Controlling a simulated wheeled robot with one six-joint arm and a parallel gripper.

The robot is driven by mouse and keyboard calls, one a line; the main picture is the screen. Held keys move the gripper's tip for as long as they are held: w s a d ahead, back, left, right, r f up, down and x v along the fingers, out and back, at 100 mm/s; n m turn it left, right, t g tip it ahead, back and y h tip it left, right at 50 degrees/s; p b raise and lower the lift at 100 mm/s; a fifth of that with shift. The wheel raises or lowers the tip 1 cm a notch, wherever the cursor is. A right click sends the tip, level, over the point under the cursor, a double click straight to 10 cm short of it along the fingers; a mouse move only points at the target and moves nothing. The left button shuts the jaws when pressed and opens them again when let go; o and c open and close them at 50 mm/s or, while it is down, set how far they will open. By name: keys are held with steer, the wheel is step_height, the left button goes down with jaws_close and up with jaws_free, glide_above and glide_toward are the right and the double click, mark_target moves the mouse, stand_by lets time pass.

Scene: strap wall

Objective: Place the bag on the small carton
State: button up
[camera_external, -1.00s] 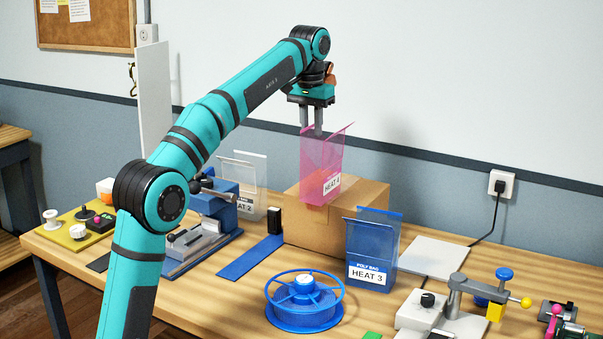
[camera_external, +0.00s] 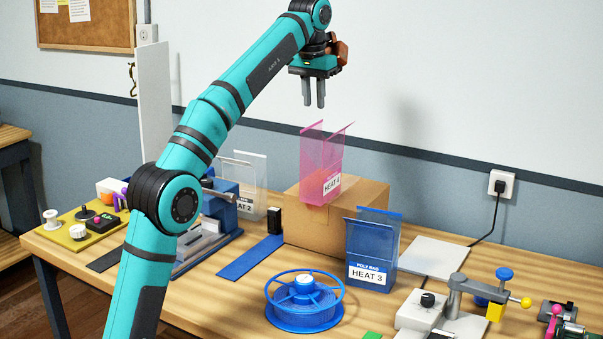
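A translucent pink bag (camera_external: 320,160) with a "HEAT 4" label stands upright on the top of the brown carton (camera_external: 345,226). Its base meets the carton's top near the front edge. My gripper (camera_external: 314,105) hangs above the bag, fingers pointing down. A small gap shows between the two fingers, nothing is between them, and the fingertips are clear of the bag's top edge.
A blue "HEAT 3" bag (camera_external: 371,250) stands at the carton's right front. A pale "HEAT 2" bag (camera_external: 247,180) stands to its left behind a blue-grey device. A blue spool (camera_external: 305,301) sits in front; a grey clamp fixture (camera_external: 440,308) is at right.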

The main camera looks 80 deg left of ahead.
steer(key=s+d+r+m+t+y, duration=0.1)
steer(key=s+d+m+t, duration=0.2)
steer(key=d, duration=1.2)
steer(key=s+d+m+t+y, duration=0.1)
steer(key=s+d+t, duration=0.3)
steer(key=d, duration=1)
steer(key=s+d+f+m+t+h, duration=0.1)
steer(key=s+d+f+m+t, duration=0.1)
steer(key=s+d+f+t, duration=0.2)
steer(key=s+d+f+m+t+h, duration=0.1)
steer(key=s+d+f+t, duration=0.4)
steer(key=s+d+f, duration=0.6)
steer(key=s+d+m, duration=0.1)
steer(key=s+d, duration=0.2)
steer(key=s, duration=0.2)
steer(key=shift+f+m+t+h, duration=0.3)
